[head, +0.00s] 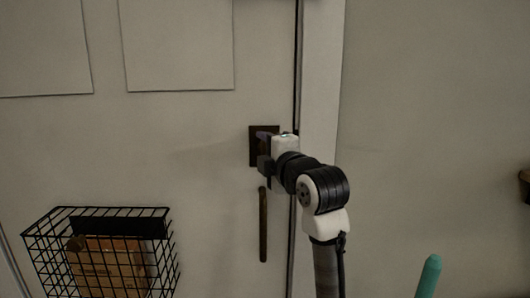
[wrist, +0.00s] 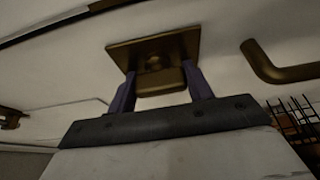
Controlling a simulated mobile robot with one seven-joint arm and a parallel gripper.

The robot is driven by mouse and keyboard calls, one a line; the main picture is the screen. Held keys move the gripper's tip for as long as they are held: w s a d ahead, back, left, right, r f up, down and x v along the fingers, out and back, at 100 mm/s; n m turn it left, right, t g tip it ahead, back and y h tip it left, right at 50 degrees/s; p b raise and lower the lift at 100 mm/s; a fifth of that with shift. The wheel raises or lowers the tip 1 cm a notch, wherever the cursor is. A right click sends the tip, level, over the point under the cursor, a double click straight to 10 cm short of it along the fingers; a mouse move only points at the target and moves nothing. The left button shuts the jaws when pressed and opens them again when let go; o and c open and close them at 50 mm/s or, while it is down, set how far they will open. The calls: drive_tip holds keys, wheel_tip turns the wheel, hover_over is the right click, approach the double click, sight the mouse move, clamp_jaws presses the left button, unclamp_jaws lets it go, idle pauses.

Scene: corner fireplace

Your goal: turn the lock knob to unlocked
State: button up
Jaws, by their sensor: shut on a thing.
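The lock knob (wrist: 160,80) sits on a square brass-coloured plate (wrist: 184,44) on the door. In the wrist view my gripper (wrist: 160,90) has one purple finger on each side of the knob and is shut on it. In the head view the dark lock plate (head: 254,148) is partly hidden behind my gripper (head: 265,150), and the knob itself cannot be made out. Whether the knob stands at locked or unlocked cannot be told.
A door handle (head: 263,225) hangs just below the lock; it shows at right in the wrist view (wrist: 280,66). A black wire basket (head: 172,250) with a box is on the door at lower left. A teal rod (head: 429,275) stands at lower right.

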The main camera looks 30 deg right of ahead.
drive_tip(key=o, duration=1)
drive_tip(key=shift+s, duration=0.15)
drive_tip(key=s, duration=0.4)
drive_tip(key=s+a+b, duration=0.1)
drive_tip(key=s, duration=0.8)
drive_tip(key=shift+s+a+b, duration=0.25)
drive_tip(key=shift+a+b, duration=0.1)
drive_tip(key=shift+a, duration=0.05)
